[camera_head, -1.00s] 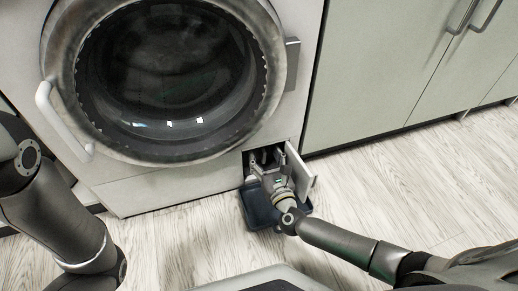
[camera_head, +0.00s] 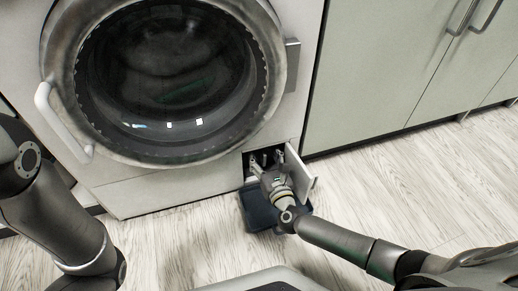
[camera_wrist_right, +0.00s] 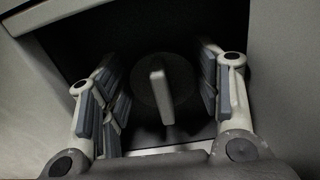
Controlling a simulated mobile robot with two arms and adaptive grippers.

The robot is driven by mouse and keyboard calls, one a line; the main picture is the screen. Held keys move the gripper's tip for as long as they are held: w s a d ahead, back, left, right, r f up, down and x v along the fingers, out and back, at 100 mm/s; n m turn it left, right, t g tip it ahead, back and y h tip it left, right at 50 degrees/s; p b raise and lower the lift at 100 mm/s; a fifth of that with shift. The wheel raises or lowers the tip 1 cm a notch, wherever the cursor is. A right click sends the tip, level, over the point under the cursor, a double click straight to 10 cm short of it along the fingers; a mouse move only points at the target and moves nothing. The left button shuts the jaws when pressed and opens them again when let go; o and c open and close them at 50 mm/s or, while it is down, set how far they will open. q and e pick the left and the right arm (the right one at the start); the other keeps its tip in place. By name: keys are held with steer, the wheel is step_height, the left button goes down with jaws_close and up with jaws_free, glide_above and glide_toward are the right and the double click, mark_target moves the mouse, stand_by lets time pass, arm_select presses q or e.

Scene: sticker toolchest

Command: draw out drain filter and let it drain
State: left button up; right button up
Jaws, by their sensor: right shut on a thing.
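The drain filter (camera_wrist_right: 160,88), a round dark cap with a pale upright grip bar, sits in the dark opening (camera_head: 265,155) at the washing machine's lower right. My right gripper (camera_head: 265,160) is at this opening, shut on the filter. In the right wrist view, its fingers (camera_wrist_right: 165,95) stand on both sides of the cap, fairly wide apart; the contact itself does not show clearly. A dark shallow tray (camera_head: 258,215) lies on the floor below the opening, partly hidden by my right gripper. My left arm is at the left, its gripper out of view.
The small flap (camera_head: 302,180) stands open to the right of my right gripper, close beside it. The washing machine (camera_head: 160,188) has a big round glass door above. Pale green cabinets (camera_head: 390,70) stand at the right. The wooden floor (camera_head: 400,165) right of the tray is clear.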

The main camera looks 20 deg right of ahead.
steer(key=shift+s+r, duration=0.1)
steer(key=shift+s, duration=1.05)
steer(key=shift+s+d+p, duration=0.1)
steer(key=shift+s+p, duration=0.15)
steer(key=shift+p, duration=0.05)
stand_by(3.5)
steer(key=shift+s, duration=1.05)
steer(key=s+p, duration=0.1)
steer(key=s, duration=0.5)
steer(key=shift+s+d, duration=0.15)
steer(key=shift+s, duration=0.15)
steer(key=shift+r, duration=0.1)
steer(key=shift+w, duration=0.1)
